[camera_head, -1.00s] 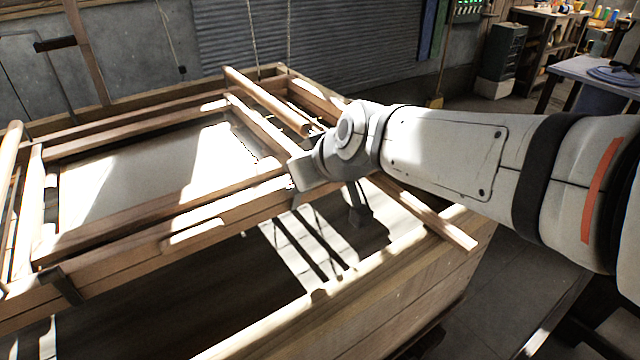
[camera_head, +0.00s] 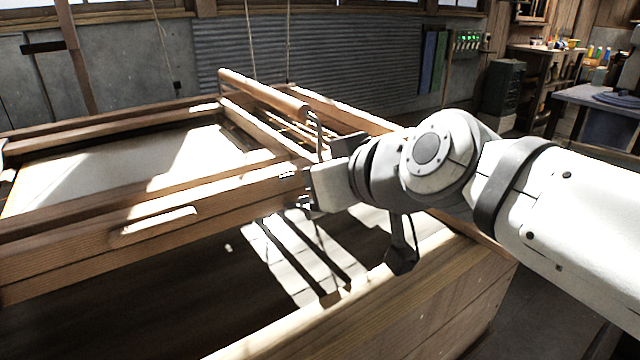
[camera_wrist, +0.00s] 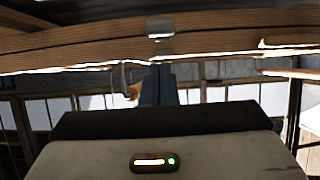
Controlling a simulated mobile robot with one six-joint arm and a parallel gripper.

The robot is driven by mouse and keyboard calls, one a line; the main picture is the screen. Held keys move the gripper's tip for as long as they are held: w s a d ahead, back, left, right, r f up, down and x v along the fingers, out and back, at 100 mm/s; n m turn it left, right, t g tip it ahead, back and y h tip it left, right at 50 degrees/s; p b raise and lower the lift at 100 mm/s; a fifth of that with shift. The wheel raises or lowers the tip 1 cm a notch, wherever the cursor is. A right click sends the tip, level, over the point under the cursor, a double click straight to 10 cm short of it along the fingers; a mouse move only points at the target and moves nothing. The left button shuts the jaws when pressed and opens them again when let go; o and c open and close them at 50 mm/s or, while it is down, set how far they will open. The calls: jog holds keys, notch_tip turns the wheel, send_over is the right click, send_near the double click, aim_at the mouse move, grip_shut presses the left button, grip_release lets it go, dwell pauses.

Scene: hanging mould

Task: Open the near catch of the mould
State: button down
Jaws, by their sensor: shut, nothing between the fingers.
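The mould (camera_head: 60,262) is a wooden frame around a pale sheet, hanging over a wooden vat. A small metal catch (camera_wrist: 160,27) sits on the mould's rail in the wrist view, at top centre. In the head view a small bright metal piece (camera_head: 288,174) shows at the mould's right end, beside my fingertips. My gripper (camera_head: 303,188) is shut and empty at that end. In the wrist view its dark fingers (camera_wrist: 159,70) point at the rail just below the catch. I cannot tell whether they touch it. The gripper's body partly hides the mould's right end.
The vat's near wall (camera_head: 400,318) runs below my wrist, with dark liquid and bright light strips inside. A round wooden bar (camera_head: 262,95) lies across the mould's right side. Ropes (camera_head: 250,40) hang behind. A side table (camera_head: 600,97) stands at back right.

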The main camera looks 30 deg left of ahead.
jog(key=shift+a, duration=0.2)
jog(key=shift+w+a, duration=0.25)
jog(key=shift+a, duration=0.4)
jog(key=r+p, duration=0.2)
jog(key=r, duration=0.1)
jog(key=r+p, duration=0.1)
jog(key=shift+d+r, duration=0.25)
jog(key=shift+r, duration=0.1)
jog(key=s+d, duration=0.4)
jog(key=d, duration=0.4)
jog(key=shift+s+d+r, duration=0.3)
jog(key=shift+s+d, duration=0.05)
jog(key=shift+d, duration=0.05)
jog(key=shift+r, duration=0.1)
